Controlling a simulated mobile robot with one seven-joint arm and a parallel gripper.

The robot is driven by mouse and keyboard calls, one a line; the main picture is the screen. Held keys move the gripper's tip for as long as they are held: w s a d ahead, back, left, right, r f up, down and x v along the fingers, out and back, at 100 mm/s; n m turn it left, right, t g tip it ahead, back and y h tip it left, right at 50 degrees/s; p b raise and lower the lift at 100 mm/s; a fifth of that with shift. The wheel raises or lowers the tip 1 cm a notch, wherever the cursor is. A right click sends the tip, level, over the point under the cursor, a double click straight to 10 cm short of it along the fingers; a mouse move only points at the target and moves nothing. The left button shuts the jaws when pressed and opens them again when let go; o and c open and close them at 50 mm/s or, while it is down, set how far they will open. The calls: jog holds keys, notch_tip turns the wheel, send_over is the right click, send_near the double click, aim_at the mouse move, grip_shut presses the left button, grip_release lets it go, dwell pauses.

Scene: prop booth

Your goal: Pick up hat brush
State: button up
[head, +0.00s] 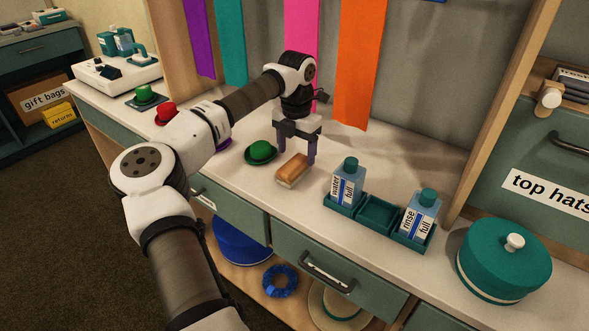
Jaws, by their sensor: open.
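The hat brush (292,170), a block with a tan wooden top and a pale lower part, lies on the light counter in the head view. My gripper (297,158) points down from the end of my arm, just above or behind the brush. Its two purple-grey fingers are apart, one on each side of the brush's far end as seen here. I cannot tell whether the fingertips touch the brush. Nothing is held between them.
A small green hat (261,152) lies just left of the brush. A teal tray (376,215) with a water bottle (347,182) and a rinse bottle (421,214) stands to the right. A teal hat box (504,259) is further right. Colored ribbons (361,65) hang behind.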

aim_at(294, 164)
jog(key=f, duration=0.2)
jog(key=f+p, duration=0.1)
jog(key=f, duration=0.2)
jog(key=shift+s+a, duration=0.1)
jog(key=shift+a, duration=0.1)
jog(key=shift+r, duration=0.1)
jog(key=c, duration=1.1)
notch_tip(294, 164, up, 20)
jog(key=b, duration=0.1)
